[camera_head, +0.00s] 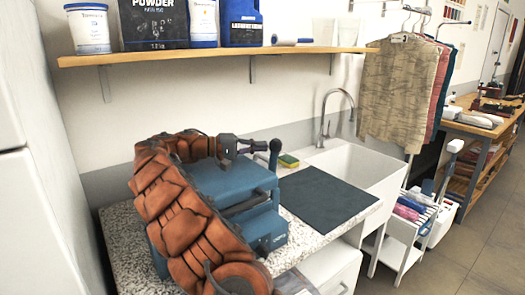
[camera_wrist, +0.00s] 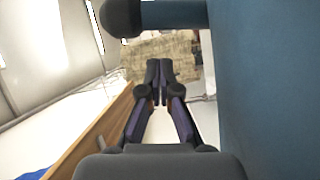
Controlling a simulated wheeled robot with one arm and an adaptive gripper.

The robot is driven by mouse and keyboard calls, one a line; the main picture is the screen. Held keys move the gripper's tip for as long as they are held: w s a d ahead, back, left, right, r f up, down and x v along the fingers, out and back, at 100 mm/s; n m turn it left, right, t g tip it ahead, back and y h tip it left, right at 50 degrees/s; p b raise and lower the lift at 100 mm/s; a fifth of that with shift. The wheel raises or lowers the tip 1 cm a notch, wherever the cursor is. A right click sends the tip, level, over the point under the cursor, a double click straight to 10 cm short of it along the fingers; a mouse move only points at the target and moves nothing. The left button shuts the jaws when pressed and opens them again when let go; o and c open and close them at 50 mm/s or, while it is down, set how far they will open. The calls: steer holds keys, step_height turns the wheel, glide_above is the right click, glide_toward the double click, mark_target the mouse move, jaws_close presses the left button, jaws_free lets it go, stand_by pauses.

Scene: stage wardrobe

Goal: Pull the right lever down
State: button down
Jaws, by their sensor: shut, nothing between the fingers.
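A blue press-like machine (camera_head: 262,226) stands on the speckled counter, partly hidden behind my orange arm. A dark lever (camera_head: 274,157) with a round knob stands upright at its right side. I see no other lever. In the wrist view the lever (camera_wrist: 172,14) crosses the top edge, from its ball end at left to the blue machine (camera_wrist: 270,90) at right. In the wrist view the fingertips (camera_wrist: 158,70) show below the lever; contact cannot be told.
A wooden shelf (camera_head: 215,55) with tubs and bottles runs above the machine. A dark mat (camera_head: 325,200) lies on the counter beside a white sink (camera_head: 372,165) with a tap. Cloths hang at the right.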

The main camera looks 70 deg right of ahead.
mark_target(272, 154)
steer(key=shift+s+a+f, duration=0.15)
steer(key=shift+s+a, duration=0.65)
steer(key=shift+s, duration=0.05)
steer(key=s+b, duration=0.1)
steer(key=b, duration=0.1)
steer(key=s+a+m+b, duration=0.1)
steer(key=b, duration=0.1)
steer(key=s+a+m+t+b, duration=0.1)
steer(key=b, duration=0.1)
steer(key=shift+s, duration=0.2)
stand_by(0.4)
